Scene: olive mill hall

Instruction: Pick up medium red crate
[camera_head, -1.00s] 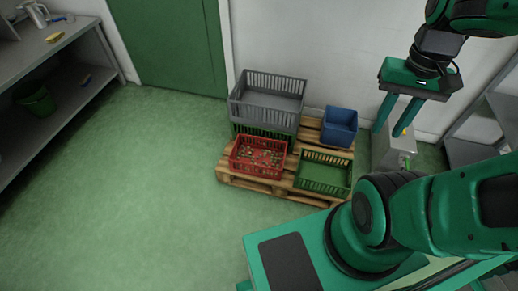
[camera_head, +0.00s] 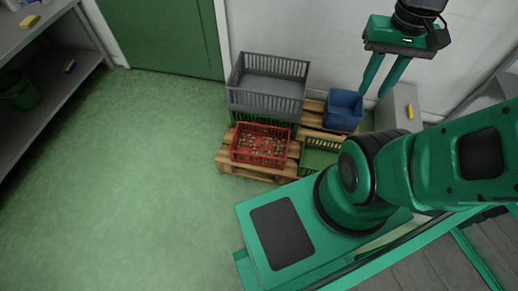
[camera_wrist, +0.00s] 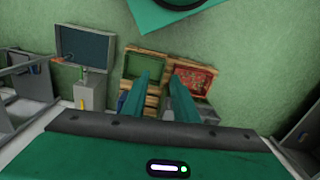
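The medium red crate (camera_head: 240,152) sits on the front left of a wooden pallet (camera_head: 228,168) and holds many small olive-like pieces. It also shows in the wrist view (camera_wrist: 172,70), near the right fingertip in the picture but well below it. My gripper (camera_head: 373,93) is open and empty, high up at the right, apart from every crate. Its two fingers show spread in the wrist view (camera_wrist: 164,72).
A large grey crate (camera_head: 268,99) is stacked on a green one behind the red crate. A blue bin (camera_head: 343,112) stands at the back right. A green crate (camera_head: 318,160) is partly hidden by my arm. Shelving (camera_head: 50,80) stands left; the floor between is clear.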

